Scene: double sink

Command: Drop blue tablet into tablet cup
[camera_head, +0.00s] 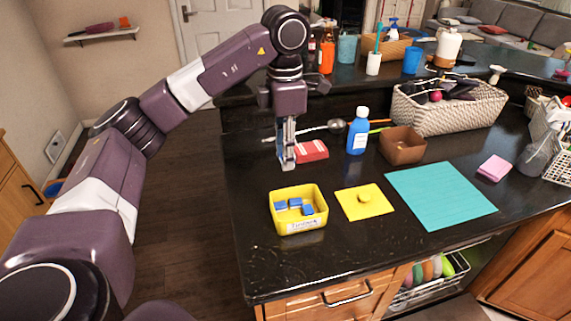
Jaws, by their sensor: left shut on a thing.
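A yellow tray (298,227) with a white label stands near the counter's front left and holds several blue tablets (307,210). My left gripper (287,165) points down over the black counter, behind the tray and just left of a red block with pale stripes (314,151). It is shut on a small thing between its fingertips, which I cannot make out. A brown square open container (403,150) stands right of a blue bottle with a white cap (358,135); I cannot tell whether it is the tablet cup. My right gripper is not in view.
A ladle (335,125) lies behind the gripper. A woven basket (452,111) stands at back right. A pink sponge (494,168) lies right.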

